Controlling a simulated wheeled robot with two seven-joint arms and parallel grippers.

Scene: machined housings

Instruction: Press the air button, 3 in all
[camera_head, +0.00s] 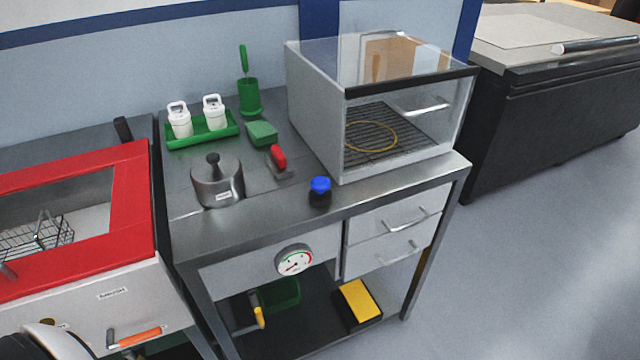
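A round blue cap on a short black body (320,190) stands upright at the front edge of the steel bench, left of the glass-walled box. It is the most button-like thing in view, but I cannot read any label naming it the air button. Nothing touches it, and I cannot tell whether the cap is pressed down. Neither of my grippers is in view. A rounded white and black part at the bottom left corner may be mine.
The steel bench (280,212) carries a lidded metal pot (217,183), a red-handled tool (278,158), a green tray (205,136) with white containers and the glass-walled box (318,120). A gauge (294,260) is below. A red-framed cabinet (130,200) stands left. Floor at right is clear.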

